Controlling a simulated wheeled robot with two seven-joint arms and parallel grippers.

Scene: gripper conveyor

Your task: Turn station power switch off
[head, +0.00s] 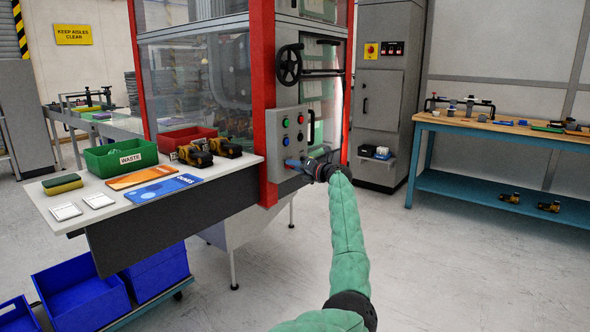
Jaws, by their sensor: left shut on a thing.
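The grey control panel (287,125) is on the red-framed station, with green, blue and red buttons on its face. My left gripper (304,166) is at the lower part of this panel, at the end of my green-sleeved arm. It is shut on what appears to be the station power switch, a small blue part (292,163) by the panel's lower edge. The fingers hide most of it, so I cannot tell its turned position. My right gripper is not in view.
A black handwheel (289,65) and a black bar handle sit above the panel. A grey cabinet (380,100) and a wooden bench (460,124) stand right. The floor in front is clear.

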